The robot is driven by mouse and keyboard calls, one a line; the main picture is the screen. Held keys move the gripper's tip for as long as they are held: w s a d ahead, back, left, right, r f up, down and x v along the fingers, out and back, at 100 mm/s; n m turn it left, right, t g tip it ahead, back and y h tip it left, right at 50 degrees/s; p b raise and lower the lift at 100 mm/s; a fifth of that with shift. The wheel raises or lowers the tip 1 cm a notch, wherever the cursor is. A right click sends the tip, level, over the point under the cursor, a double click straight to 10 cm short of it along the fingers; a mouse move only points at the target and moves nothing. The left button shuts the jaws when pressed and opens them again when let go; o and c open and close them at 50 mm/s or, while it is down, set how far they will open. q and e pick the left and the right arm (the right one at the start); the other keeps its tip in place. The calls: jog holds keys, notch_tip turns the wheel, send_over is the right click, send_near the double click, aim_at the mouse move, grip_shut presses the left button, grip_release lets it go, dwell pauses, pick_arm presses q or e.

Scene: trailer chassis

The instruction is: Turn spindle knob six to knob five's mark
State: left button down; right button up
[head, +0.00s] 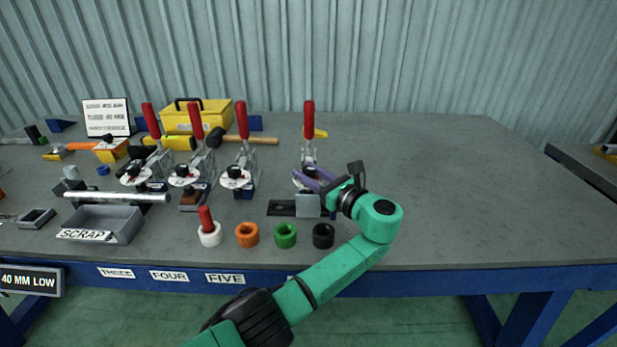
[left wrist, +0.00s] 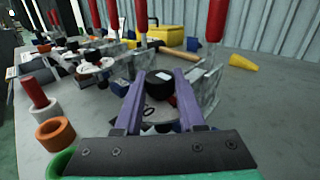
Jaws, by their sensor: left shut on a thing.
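My left gripper (head: 308,179) reaches the rightmost clamp station, and its purple fingers are shut on the black spindle knob six (left wrist: 160,84), one finger on each side. A white dial (left wrist: 156,114) shows below that knob, partly hidden by the fingers; its mark cannot be read. Knob five (head: 235,171) is black and sits on a white dial (head: 235,180) at the station to the left, also seen in the left wrist view (left wrist: 93,55). The marks on its dial are too small to read. My right gripper is not in view.
Red-handled toggle clamps (head: 243,120) stand upright behind the knobs. Orange (head: 247,235), green (head: 285,236) and black (head: 323,236) rings and a white ring with a red peg (head: 209,234) line the front. A grey scrap tray (head: 103,222) lies left. The table's right side is clear.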

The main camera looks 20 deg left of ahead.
pick_arm(q)
jog(key=shift+n+g, duration=0.3)
jog(key=shift+g, duration=0.1)
jog(key=c, duration=0.5)
grip_release()
